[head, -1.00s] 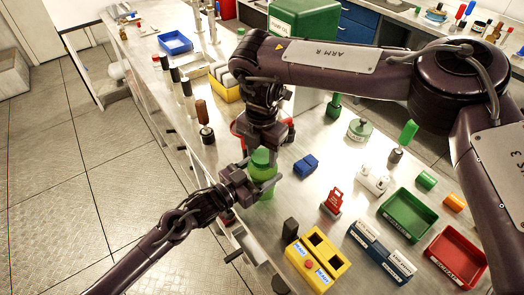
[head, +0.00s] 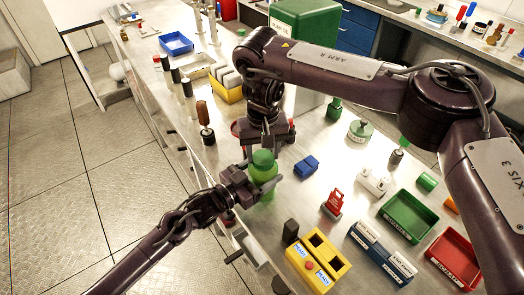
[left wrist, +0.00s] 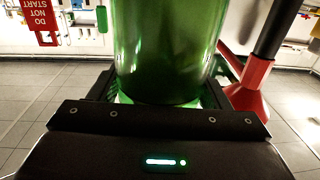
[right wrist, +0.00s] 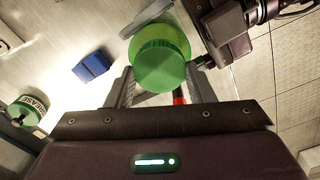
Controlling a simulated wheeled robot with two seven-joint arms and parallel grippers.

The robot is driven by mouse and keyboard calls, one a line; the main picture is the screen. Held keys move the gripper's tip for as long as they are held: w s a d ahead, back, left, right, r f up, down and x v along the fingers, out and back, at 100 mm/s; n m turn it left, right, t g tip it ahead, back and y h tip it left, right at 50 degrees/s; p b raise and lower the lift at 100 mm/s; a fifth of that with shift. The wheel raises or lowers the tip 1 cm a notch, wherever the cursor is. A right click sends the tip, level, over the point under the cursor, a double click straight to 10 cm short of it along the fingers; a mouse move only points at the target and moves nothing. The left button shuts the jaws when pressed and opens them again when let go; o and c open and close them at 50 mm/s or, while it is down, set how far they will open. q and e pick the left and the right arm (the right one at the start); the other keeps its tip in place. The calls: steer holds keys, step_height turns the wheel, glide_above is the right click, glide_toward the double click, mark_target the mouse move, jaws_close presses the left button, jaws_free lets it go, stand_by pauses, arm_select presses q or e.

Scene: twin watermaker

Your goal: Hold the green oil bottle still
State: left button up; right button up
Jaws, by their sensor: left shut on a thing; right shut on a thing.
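The green oil bottle (head: 266,188) stands upright near the bench's front edge, with a darker green cap (head: 263,159). My left gripper (head: 262,180) is shut around the bottle's body from the front left. The bottle fills the space between its fingers in the left wrist view (left wrist: 165,50). My right gripper (head: 268,140) comes down from above and behind, at the cap. In the right wrist view the round green cap (right wrist: 160,66) sits between its fingers, so it appears shut on the cap. The lower part of the bottle is partly hidden by my left gripper.
A red funnel-like part (left wrist: 250,90) stands close behind the bottle. A blue block (head: 306,166), a red tag stand (head: 333,204) and a yellow box (head: 318,258) lie to the right. Green (head: 408,214) and red (head: 457,257) trays stand farther right. Bottles line the left edge.

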steer(key=m, duration=0.6)
steer(key=shift+d, duration=0.1)
steer(key=o, duration=0.9)
steer(key=shift+r, duration=2.25)
steer(key=shift+c, duration=0.2)
